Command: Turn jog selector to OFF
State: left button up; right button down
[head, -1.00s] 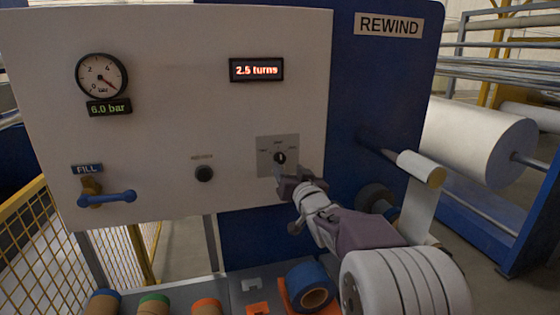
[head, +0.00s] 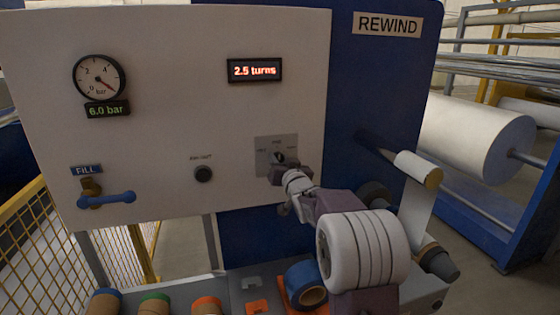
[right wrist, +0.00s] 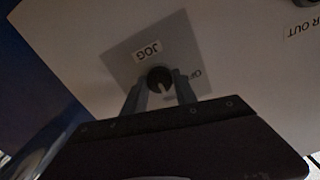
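The jog selector (head: 279,157) is a small black rotary knob on a square grey plate (head: 262,143) at the lower right of the white panel. The plate's labels are too small to read in the head view. In the right wrist view the knob (right wrist: 159,78) has a pale mark toward its lower right, with a JOG label above left and a partly hidden label at right. My right gripper (head: 277,168) is at the knob. In the wrist view its two fingers (right wrist: 161,88) stand apart, one on each side of the knob; firm contact cannot be told. My left gripper is out of view.
A black button (head: 203,174) sits left of the selector plate. A blue FILL valve handle (head: 107,199) sticks out at lower left. A gauge (head: 99,77) and a "2.5 turns" display (head: 255,70) are higher up. Rolls stand on the shelf below.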

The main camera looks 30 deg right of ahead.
jog(key=shift+f+n+b, duration=0.2)
jog(key=shift+n+b, duration=1)
jog(key=n+b, duration=0.2)
jog(key=n, duration=0.1)
jog(key=shift+a+n, duration=0.1)
jog(key=shift+n, duration=0.2)
jog(key=n+b, duration=0.2)
jog(key=n, duration=0.1)
jog(key=shift+r+n+b, duration=0.15)
jog(key=shift+n+b, duration=0.6)
jog(key=shift+n, duration=0.65)
jog(key=c, duration=1)
grip_release()
